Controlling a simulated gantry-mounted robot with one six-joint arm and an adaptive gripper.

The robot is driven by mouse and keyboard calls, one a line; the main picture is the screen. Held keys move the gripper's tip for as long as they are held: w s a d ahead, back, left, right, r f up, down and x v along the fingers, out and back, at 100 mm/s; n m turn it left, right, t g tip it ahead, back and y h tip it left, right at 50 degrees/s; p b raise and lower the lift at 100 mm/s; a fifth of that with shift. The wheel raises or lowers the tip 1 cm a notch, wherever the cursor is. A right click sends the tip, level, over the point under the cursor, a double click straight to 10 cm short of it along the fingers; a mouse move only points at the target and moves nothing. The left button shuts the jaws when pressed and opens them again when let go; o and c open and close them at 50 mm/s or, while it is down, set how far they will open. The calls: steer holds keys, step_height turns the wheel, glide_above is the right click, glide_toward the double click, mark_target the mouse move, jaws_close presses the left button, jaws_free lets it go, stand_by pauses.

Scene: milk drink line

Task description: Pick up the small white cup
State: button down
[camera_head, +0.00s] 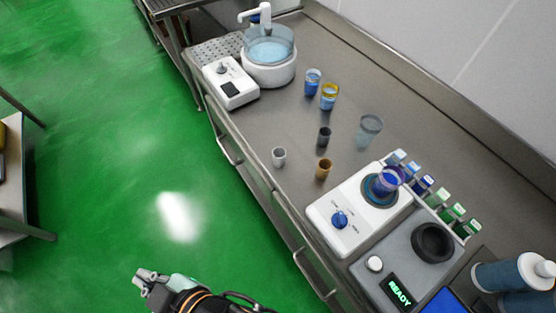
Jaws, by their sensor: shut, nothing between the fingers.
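The small white cup (279,157) stands upright on the grey metal counter (290,120), near its front edge. A dark small cup (324,137) and an orange-brown small cup (324,169) stand to its right, apart from it. My gripper (143,279) is at the bottom left, over the green floor and well away from the counter and the cup. Its fingers are shut and hold nothing.
A white mixer base (352,215) is on the right, a water bath (268,67) and white control box (231,84) at the far end. Counter left of the white cup is clear.

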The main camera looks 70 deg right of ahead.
stand_by(0.4)
steer(key=c, duration=0.6)
jaws_free()
steer(key=shift+c, duration=0.2)
